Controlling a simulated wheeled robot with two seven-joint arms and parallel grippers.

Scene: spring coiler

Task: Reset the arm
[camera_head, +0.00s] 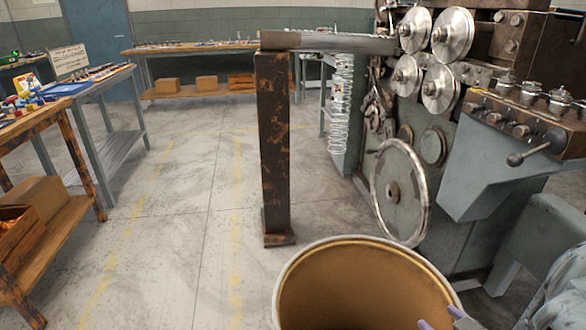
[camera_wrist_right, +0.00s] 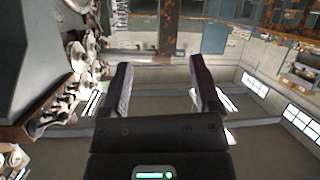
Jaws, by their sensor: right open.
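My right gripper (camera_head: 440,320) shows at the bottom edge of the head view, its purple-grey fingertips apart in front of the barrel's near right rim. In the wrist view my right gripper (camera_wrist_right: 158,80) has its two dark fingers spread with nothing between them. Part of my right arm (camera_head: 565,285) shows at the lower right of the head view. My left gripper does not show in either view.
An open brown barrel (camera_head: 350,285) stands at the bottom middle. The spring coiler (camera_head: 490,110) with steel rollers and a handwheel (camera_head: 400,192) fills the right. A coiled spring (camera_head: 341,105) hangs beside a rusty post (camera_head: 274,145). Workbenches (camera_head: 100,90) stand left; the floor between is clear.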

